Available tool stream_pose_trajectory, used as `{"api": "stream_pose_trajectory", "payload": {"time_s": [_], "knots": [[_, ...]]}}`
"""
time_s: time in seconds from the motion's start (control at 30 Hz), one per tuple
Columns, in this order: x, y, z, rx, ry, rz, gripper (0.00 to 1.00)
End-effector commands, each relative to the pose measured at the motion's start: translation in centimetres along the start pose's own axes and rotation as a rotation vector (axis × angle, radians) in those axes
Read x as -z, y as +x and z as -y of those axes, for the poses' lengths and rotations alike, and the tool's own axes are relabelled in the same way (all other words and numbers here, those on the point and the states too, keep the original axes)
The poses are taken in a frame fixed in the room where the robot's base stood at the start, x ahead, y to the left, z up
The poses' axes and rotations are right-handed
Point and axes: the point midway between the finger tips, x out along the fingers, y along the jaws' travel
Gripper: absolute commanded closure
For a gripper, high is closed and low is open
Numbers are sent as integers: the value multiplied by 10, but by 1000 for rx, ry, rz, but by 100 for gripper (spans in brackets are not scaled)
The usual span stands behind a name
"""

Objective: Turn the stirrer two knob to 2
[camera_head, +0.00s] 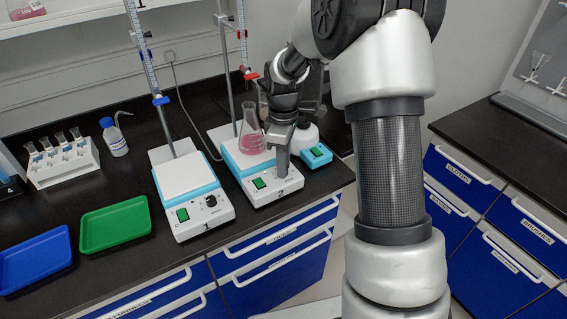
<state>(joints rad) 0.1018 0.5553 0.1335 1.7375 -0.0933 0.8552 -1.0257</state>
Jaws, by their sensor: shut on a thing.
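Stirrer two (265,192) is a white and light blue unit with a "2" on its front, standing on the black bench near its right end. A green switch (259,183) shows on its front panel. My gripper (283,168) points down at the right part of that panel and is shut on the knob there. The knob itself is hidden behind the fingers, so its setting cannot be read. A conical flask (251,140) with pink liquid stands on stirrer two's plate, just left of my gripper.
Stirrer one (205,217), with a black knob (211,201), stands to the left. Burette stands (236,60) rise behind. A white-topped bottle (304,137) and small blue device (317,156) are close right of my gripper. Green (84,246) and blue (8,287) trays lie further left.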

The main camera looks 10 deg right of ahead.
Motion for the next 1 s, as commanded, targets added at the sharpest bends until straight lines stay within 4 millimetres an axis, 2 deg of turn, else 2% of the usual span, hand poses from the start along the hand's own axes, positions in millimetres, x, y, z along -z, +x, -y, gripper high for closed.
{"api": "stream_pose_trajectory", "payload": {"time_s": [0.37, 1.0], "knots": [[1, -1, 0, 0, 111, -1, 100], [1, -1, 0, 0, 687, -1, 100]]}}
